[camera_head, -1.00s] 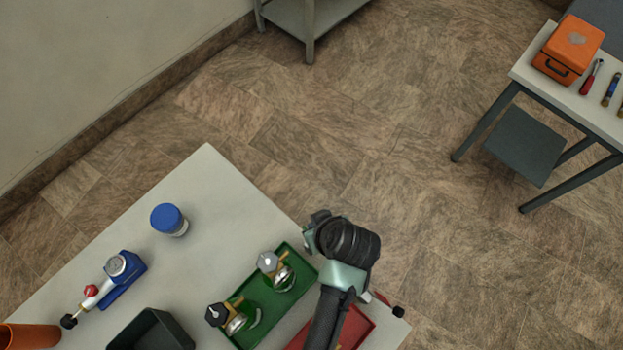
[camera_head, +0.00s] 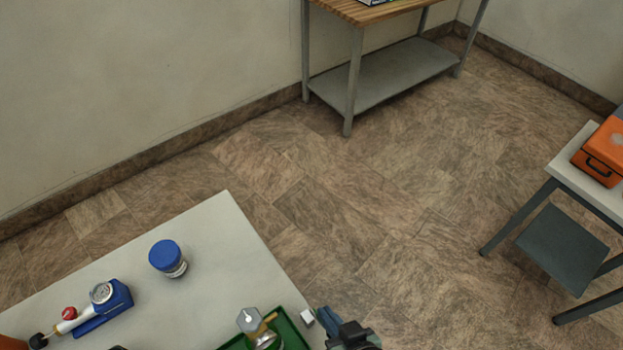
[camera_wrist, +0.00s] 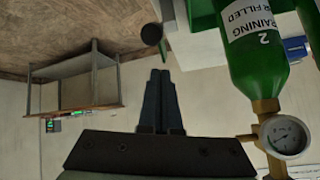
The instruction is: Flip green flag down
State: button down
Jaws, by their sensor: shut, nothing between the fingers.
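I cannot make out a green flag for certain. A small panel with green on it (camera_head: 376,2) shows at the top edge of the head view, on a wooden-topped bench (camera_head: 385,10). In the wrist view, small green and red marks (camera_wrist: 53,123) sit at that bench. My gripper (camera_wrist: 160,74) is shut and empty, its fingers together over open space. In the head view it shows partly at the bottom edge (camera_head: 345,332), beside the table corner. A green cylinder labelled "TRAINING" (camera_wrist: 255,45) with a round gauge (camera_wrist: 284,137) is to the right of the fingers in the wrist view.
The pale table (camera_head: 205,235) holds a blue-capped jar (camera_head: 167,257), a blue gauge device (camera_head: 103,305) and a green tray (camera_head: 292,324) with a brass-fitted regulator (camera_head: 258,325). A side table with an orange case (camera_head: 602,150) stands right. The floor between is clear.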

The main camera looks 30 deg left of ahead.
jog(key=shift+w+a, duration=0.3)
jog(key=shift+a, duration=0.15)
dwell(0.3)
notch_tip(320, 180, up, 4)
jog(key=w+a+p, duration=0.2)
jog(key=w+p, duration=0.1)
jog(key=s+d+r+b, duration=0.2)
jog(key=s+d, duration=0.3)
jog(key=d, duration=0.3)
jog(key=shift+d+r+b, duration=0.25)
jog(key=shift+d+b, duration=0.05)
jog(key=shift+b, duration=0.3)
